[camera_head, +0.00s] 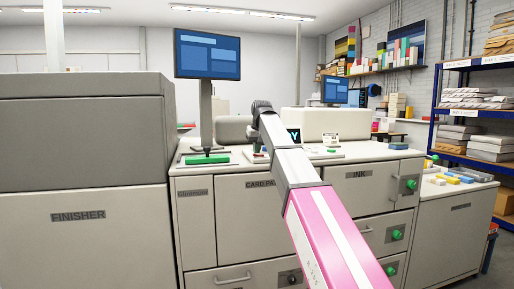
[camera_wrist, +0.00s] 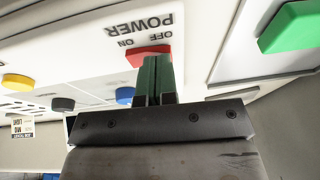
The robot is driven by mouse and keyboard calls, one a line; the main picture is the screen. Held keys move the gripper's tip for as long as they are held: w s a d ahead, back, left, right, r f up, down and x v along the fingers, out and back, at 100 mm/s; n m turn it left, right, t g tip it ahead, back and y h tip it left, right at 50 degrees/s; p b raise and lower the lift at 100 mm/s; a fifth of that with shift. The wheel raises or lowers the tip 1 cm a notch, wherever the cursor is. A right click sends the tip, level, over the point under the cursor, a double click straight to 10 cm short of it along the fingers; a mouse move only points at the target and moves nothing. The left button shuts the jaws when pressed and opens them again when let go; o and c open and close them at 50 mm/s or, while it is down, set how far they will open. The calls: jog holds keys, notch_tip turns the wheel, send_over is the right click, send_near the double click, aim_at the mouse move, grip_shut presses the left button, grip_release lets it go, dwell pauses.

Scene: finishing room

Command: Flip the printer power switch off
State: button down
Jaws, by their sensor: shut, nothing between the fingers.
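The red power switch (camera_wrist: 147,54) shows in the wrist view on a pale panel. The POWER label (camera_wrist: 139,25) with OFF and ON marks reads upside down above it. My gripper (camera_wrist: 155,60) is shut and empty, its green fingertips together right at the switch and covering part of it. I cannot tell whether they touch it, nor which way the switch is set. In the head view my arm reaches over the printer (camera_head: 350,160); the switch and fingertips cannot be made out there.
In the wrist view a large green block (camera_wrist: 290,27) is at the right. Blue (camera_wrist: 125,95), black (camera_wrist: 63,104) and yellow (camera_wrist: 17,81) buttons lie at the left. In the head view a monitor (camera_head: 207,55) stands on a post, left of my arm, beside the finisher (camera_head: 80,190).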

jog(key=shift+s+a+f, duration=0.1)
jog(key=shift+f, duration=0.2)
jog(key=shift+d, duration=0.2)
jog(key=shift+w+d+r, duration=0.2)
jog(key=shift+w+d, duration=0.1)
jog(key=shift+d, duration=0.3)
